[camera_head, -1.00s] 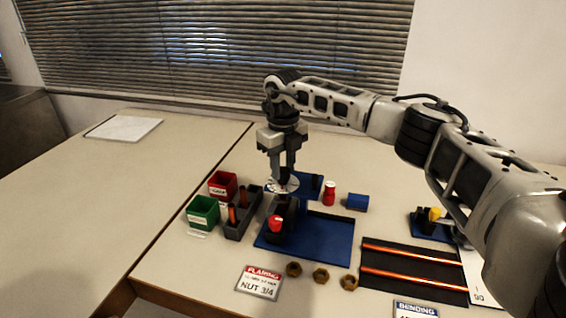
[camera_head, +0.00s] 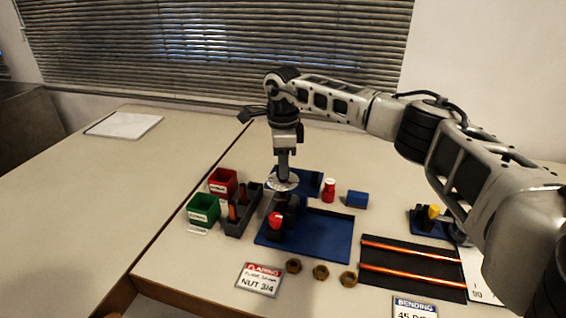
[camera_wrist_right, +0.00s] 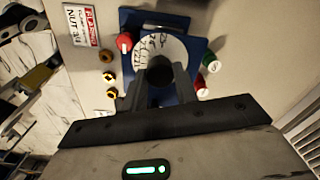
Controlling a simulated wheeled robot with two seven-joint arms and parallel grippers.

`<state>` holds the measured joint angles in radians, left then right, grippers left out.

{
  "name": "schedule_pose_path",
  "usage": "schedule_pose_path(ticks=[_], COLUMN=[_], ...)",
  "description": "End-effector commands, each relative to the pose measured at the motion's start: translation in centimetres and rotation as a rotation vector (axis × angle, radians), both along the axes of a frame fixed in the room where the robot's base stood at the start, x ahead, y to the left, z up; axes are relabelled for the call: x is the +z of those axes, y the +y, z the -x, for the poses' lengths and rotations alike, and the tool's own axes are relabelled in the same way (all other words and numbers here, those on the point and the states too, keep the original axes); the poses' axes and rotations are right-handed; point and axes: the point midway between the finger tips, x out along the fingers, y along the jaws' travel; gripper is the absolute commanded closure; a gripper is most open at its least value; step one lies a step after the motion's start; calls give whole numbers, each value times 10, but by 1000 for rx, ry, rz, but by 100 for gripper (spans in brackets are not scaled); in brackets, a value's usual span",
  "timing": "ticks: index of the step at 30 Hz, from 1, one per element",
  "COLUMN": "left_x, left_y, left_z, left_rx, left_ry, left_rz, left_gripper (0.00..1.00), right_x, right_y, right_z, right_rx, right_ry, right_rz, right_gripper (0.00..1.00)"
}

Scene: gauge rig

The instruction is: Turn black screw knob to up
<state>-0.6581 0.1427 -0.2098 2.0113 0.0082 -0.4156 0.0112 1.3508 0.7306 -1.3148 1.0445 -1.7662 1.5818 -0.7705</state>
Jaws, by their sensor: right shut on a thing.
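The black screw knob (camera_wrist_right: 160,74) stands at the middle of a white marked dial (camera_wrist_right: 147,50) in the right wrist view. In the head view the dial (camera_head: 291,184) sits over the blue rig plate (camera_head: 330,229). My right gripper (camera_head: 284,180) points straight down at the dial. In the right wrist view its two fingers (camera_wrist_right: 159,84) lie on either side of the knob, shut on it. The knob is hidden by the gripper in the head view. My left gripper is not in view.
A red knob (camera_head: 275,220) stands in front of the dial. Red (camera_head: 223,182) and green bins (camera_head: 203,209) and a dark grey holder (camera_head: 243,215) are to the left. A red bottle (camera_head: 329,190) and a blue block (camera_head: 357,199) are to the right. Several brass nuts (camera_head: 320,271) lie in front.

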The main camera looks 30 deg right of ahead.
Motion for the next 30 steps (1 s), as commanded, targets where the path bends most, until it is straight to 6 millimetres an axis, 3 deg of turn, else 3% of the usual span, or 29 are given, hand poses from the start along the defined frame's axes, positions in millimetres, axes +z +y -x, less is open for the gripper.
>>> schedule_pose_path(ticks=[15,30], left_x=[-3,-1], left_y=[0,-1], left_z=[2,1], left_rx=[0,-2], left_ry=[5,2], left_rz=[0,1], left_gripper=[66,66], right_x=[2,2], right_y=[0,0], right_z=[-1,-1], right_rx=[363,447], right_ry=[-5,-5], right_rz=[-1,-1], right_gripper=[94,94])
